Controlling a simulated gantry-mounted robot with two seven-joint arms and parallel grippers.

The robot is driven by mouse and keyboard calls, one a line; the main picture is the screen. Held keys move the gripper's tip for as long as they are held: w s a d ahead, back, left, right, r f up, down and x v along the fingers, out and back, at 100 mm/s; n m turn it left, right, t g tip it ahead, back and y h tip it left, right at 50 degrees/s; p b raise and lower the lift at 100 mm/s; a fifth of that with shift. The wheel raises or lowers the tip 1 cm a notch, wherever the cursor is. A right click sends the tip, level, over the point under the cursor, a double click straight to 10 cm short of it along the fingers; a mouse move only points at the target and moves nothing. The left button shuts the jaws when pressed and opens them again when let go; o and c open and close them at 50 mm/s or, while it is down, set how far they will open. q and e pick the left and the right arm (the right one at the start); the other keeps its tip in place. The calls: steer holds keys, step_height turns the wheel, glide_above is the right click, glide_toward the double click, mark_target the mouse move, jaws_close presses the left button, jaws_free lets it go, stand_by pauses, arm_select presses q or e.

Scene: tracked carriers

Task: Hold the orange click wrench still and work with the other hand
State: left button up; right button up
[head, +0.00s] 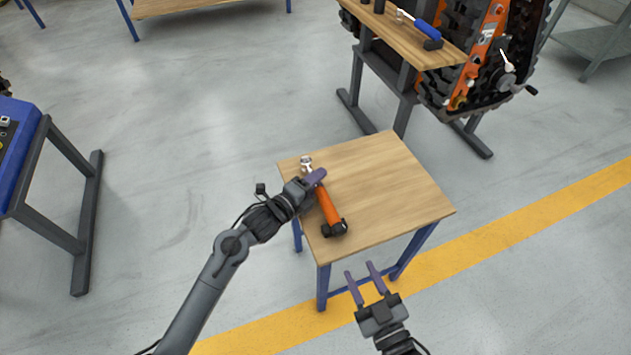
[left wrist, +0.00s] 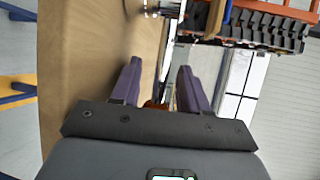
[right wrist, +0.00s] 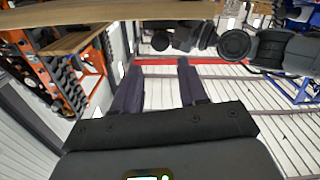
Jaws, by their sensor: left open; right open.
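The orange click wrench (head: 327,205) lies on the small wooden table (head: 390,180), with its silver head at the far end and a black end towards me. My left gripper (head: 316,177) is open at the wrench's upper part, near the head, and its fingers hide part of it. In the left wrist view a bit of orange shows between the purple fingers (left wrist: 158,85); whether they touch it I cannot tell. My right gripper (head: 361,276) is open and empty, in front of the table's near edge. In the right wrist view its fingers (right wrist: 158,85) have nothing between them.
A second bench (head: 415,45) at the upper right carries a blue-handled tool (head: 427,29), beside an orange and black tracked carrier (head: 480,60). A blue-topped bench (head: 18,150) stands at the left. The right half of the small table is clear.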

arm_select(q)
steer(key=shift+c, duration=0.2)
jaws_close()
arm_select(e)
steer(key=shift+o, duration=0.2)
